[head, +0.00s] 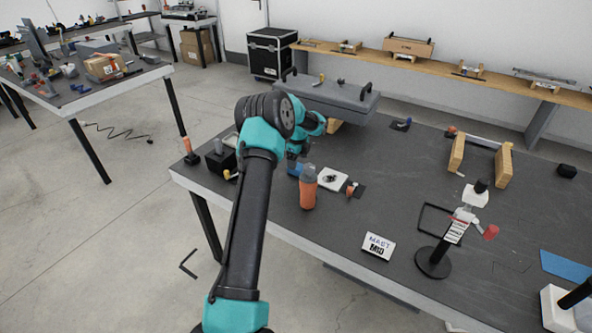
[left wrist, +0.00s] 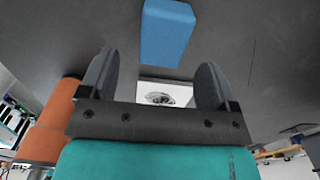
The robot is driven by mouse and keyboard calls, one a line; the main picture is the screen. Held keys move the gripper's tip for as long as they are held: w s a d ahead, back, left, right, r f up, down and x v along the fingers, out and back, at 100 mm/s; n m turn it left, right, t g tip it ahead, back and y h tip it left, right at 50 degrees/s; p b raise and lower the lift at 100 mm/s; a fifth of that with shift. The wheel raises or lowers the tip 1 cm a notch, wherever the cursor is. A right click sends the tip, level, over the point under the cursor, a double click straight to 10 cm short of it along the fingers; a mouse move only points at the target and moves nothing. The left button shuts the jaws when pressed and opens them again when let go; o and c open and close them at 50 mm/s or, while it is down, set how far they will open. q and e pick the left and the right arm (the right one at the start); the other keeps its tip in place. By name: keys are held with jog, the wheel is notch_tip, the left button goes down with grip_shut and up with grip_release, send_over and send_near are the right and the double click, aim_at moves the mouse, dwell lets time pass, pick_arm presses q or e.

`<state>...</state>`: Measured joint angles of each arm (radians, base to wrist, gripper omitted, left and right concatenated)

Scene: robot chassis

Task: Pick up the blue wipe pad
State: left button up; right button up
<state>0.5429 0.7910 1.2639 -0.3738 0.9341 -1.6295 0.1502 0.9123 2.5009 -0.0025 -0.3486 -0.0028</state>
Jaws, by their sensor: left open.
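The blue wipe pad (left wrist: 168,32) lies on the dark tabletop, just beyond the fingertips of my left gripper (left wrist: 157,62) in the left wrist view. The two fingers are apart with nothing held between them. In the head view a small part of the blue pad (head: 294,169) shows below my left wrist, beside the orange bottle; the rest is hidden. My left gripper's fingers are mostly hidden there by my own arm. My right gripper is not in view.
An orange bottle (head: 309,190) stands close to the pad, and shows in the left wrist view (left wrist: 55,118). A white square plate (head: 332,179) lies nearby. A grey case (head: 335,98) is behind. A white card (head: 378,246) and black stand (head: 433,262) are to the right.

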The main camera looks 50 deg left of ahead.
pick_arm(q)
jog(key=f, duration=0.5)
jog(key=shift+a, duration=0.2)
jog(key=c, duration=1)
notch_tip(320, 180, up, 10)
dwell(0.5)
